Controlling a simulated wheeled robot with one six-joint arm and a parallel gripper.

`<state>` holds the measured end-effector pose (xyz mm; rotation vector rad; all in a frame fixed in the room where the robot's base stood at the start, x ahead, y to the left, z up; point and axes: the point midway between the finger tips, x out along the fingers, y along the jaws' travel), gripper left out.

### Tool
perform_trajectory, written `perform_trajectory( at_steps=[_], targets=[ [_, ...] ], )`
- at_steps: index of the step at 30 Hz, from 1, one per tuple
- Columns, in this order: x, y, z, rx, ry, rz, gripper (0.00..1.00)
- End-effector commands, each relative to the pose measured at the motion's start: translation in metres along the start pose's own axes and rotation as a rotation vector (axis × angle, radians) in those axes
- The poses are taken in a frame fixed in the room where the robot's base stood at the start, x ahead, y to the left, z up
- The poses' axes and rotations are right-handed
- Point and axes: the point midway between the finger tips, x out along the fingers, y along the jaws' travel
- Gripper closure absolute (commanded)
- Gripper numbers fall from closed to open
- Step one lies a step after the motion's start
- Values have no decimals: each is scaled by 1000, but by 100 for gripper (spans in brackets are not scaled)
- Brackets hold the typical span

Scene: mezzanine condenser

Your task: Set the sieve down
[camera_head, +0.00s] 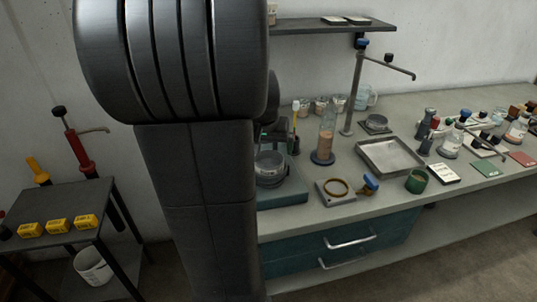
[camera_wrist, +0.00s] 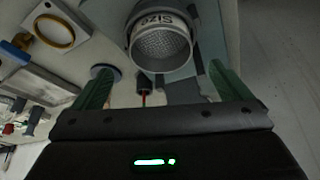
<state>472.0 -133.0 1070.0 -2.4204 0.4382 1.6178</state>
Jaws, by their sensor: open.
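The sieve (camera_head: 269,168) is a round metal pan standing on a teal base (camera_head: 282,194) at the left end of the bench, partly hidden by my arm. In the wrist view the sieve (camera_wrist: 160,40) shows its mesh and a partly legible printed label, cut by the top edge. My gripper (camera_wrist: 158,70) is open, with green fingers spread wide to either side below the sieve. No finger is seen touching it, and nothing is held. In the head view my arm hides most of the gripper.
A side table (camera_head: 65,238) with yellow boxes stands left.

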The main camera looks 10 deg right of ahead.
Motion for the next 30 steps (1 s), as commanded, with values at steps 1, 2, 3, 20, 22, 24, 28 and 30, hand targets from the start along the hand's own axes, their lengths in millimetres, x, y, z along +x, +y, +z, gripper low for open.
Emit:
perform_trajectory(
  at_steps=[1, 2, 3, 20, 22, 24, 28, 30],
  targets=[
    [-11, 0, -1, 0, 5, -2, 3],
    [-16, 0, -1, 0, 5, -2, 3],
    [-23, 0, -1, 0, 5, -2, 3],
    [-51, 0, 0, 1, 0, -1, 3],
    [-51, 0, 0, 1, 0, -1, 3],
    [-51, 0, 0, 1, 0, -1, 3],
    [-50, 0, 0, 1, 0, -1, 3],
    [-50, 0, 0, 1, 0, -1, 3]
  ],
)
